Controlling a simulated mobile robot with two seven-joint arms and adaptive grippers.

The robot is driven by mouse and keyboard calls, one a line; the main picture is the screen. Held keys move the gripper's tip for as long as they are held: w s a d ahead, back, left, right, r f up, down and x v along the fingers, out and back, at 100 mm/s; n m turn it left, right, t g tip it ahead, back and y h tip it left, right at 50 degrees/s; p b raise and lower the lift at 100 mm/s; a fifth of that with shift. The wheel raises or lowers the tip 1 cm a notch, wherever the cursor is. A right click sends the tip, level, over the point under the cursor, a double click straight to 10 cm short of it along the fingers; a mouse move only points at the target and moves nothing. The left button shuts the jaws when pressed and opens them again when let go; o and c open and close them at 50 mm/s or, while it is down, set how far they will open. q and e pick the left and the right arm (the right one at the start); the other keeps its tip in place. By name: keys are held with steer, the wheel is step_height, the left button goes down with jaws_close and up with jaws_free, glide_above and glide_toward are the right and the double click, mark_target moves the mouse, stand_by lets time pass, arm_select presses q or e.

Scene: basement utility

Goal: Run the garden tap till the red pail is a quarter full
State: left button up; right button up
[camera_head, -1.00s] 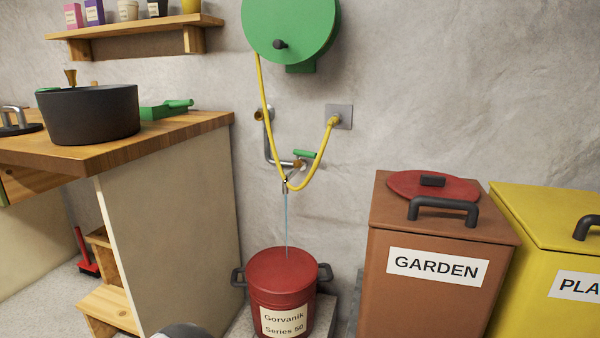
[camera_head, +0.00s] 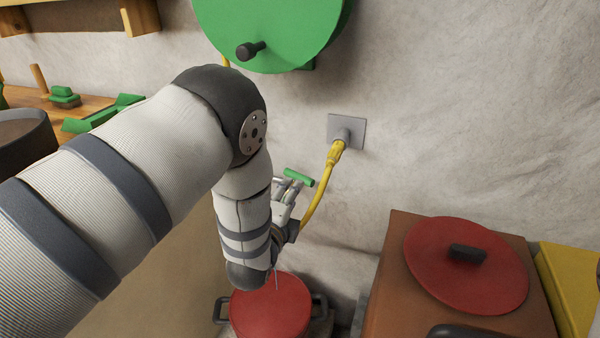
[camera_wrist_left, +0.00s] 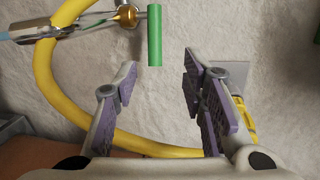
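The garden tap's green handle (camera_head: 299,177) is on the wall below the hose reel; it also shows in the left wrist view (camera_wrist_left: 154,38), beside the brass and metal tap body (camera_wrist_left: 125,16). My left gripper (camera_head: 291,188) is close to the handle. In the wrist view its two fingers (camera_wrist_left: 158,72) are spread apart with nothing between them, and the handle lies just beyond the tips. The red pail (camera_head: 270,308) stands below, partly behind my left forearm. A thin line of water (camera_head: 277,281) shows above it. I cannot tell the water level. My right gripper is not in view.
A yellow hose (camera_head: 322,195) loops from a grey wall plate (camera_head: 346,130), and crosses below the fingers in the wrist view. A green reel (camera_head: 275,25) hangs above. A brown bin (camera_head: 395,285) with a red lid (camera_head: 465,270) stands right; a wooden counter (camera_head: 85,108) is left.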

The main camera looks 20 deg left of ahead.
mark_target(302, 179)
arm_select(q)
steer(key=w+f, duration=0.1)
steer(key=w, duration=0.2)
steer(key=w+f+b, duration=0.1)
steer(key=w, duration=0.3)
steer(key=w+f+b, duration=0.1)
steer(key=w, duration=0.2)
steer(key=shift+w+a, duration=0.25)
steer(key=shift+w+r, duration=0.15)
steer(key=shift+w, duration=0.1)
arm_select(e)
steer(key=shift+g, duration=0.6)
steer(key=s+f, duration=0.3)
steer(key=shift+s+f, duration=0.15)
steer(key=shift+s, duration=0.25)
arm_select(q)
jaws_close()
